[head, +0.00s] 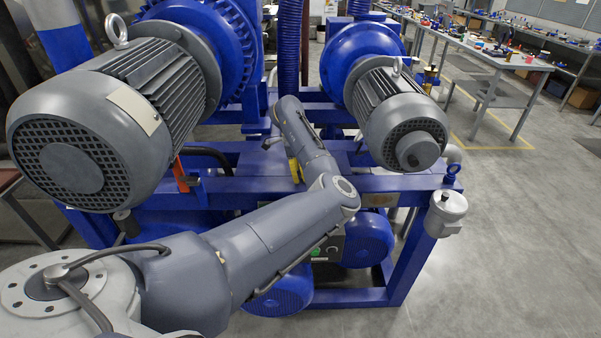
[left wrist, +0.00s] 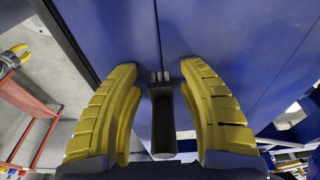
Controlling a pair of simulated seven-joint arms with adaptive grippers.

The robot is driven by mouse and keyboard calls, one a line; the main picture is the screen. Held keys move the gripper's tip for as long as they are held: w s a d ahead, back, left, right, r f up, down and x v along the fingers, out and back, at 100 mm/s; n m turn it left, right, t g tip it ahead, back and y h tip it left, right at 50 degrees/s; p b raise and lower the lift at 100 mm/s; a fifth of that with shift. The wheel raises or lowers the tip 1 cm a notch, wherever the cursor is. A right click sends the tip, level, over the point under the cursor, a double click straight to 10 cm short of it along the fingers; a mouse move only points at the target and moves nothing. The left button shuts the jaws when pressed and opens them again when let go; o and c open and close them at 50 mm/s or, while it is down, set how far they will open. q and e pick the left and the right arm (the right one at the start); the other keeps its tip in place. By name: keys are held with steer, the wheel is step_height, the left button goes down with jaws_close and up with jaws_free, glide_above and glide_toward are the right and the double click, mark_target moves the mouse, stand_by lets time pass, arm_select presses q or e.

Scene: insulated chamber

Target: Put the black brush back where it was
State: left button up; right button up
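In the left wrist view my left gripper (left wrist: 159,70) has its two yellow fingers spread apart. A dark, narrow thing with pale tips at its far end, apparently the black brush (left wrist: 162,122), lies between them. A small gap shows on each side of it, and the blue surface (left wrist: 120,35) is behind it. I cannot tell whether it touches that surface. In the head view my left arm reaches over the blue frame (head: 390,184); a small yellow patch beside the forearm looks like part of this gripper, and the brush is hidden there.
Two large grey motors, one at left (head: 75,150) and one at right (head: 400,120), flank my forearm. An orange-red handle (head: 182,178) stands near the left motor. A grey cap-like fitting (head: 445,212) sits at the frame's right corner. Open floor (head: 520,240) lies to the right.

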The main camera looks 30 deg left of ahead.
arm_select(q)
step_height(320, 180, up, 12)
steer(key=s+a, duration=0.1)
steer(key=shift+a, duration=0.4)
stand_by(0.3)
steer(key=shift+s, duration=0.1)
